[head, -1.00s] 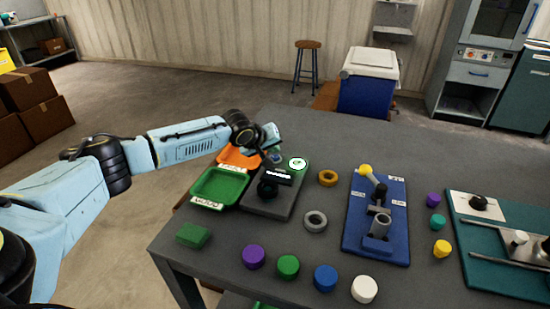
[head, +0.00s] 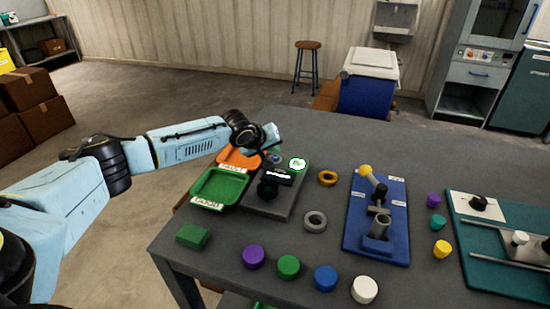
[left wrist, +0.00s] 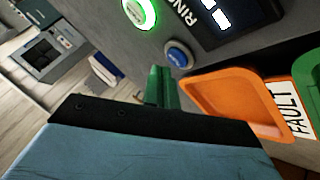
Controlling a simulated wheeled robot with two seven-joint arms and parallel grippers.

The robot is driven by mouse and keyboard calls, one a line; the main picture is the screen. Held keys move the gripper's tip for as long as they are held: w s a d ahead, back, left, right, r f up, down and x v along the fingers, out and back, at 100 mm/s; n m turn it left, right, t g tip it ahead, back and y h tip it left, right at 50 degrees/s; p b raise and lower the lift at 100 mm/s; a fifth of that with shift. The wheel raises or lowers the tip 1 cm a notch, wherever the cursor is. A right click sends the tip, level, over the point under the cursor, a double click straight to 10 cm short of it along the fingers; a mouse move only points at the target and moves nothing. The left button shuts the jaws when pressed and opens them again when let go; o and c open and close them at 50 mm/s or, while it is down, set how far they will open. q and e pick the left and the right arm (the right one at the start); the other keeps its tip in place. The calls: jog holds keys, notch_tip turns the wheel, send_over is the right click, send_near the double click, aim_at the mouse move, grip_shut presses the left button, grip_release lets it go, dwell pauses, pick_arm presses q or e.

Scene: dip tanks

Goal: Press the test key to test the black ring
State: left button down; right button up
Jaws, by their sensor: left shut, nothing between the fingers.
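The black ring (head: 267,189) sits on the dark tester (head: 272,208) at the left of the table. The blue round test key (head: 275,158) is at the tester's far end; it also shows in the left wrist view (left wrist: 178,55). A round lamp (head: 298,164) beside it glows green around a white centre, clear in the left wrist view (left wrist: 140,12). The display (left wrist: 217,14) shows white marks. My left gripper (head: 276,149) is shut and empty, just above and beside the key; its green fingertips (left wrist: 161,88) appear apart from it. My right gripper is out of view.
A green tray (head: 194,188) and an orange FAULT tray (left wrist: 200,95) lie left of the tester. Grey (head: 315,221) and orange-yellow (head: 327,179) rings lie right of it. Several coloured caps line the front edge; a blue fixture board (head: 358,240) stands further right.

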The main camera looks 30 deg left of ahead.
pick_arm(q)
jog(key=shift+f, duration=0.2)
dwell(0.5)
jog(key=shift+f, duration=0.25)
jog(key=shift+f, duration=0.45)
dwell(0.8)
jog(key=shift+r+p, duration=0.85)
jog(key=shift+p, duration=0.4)
notch_tip(320, 180, up, 5)
jog(key=p, duration=0.5)
jog(key=shift+p, duration=0.35)
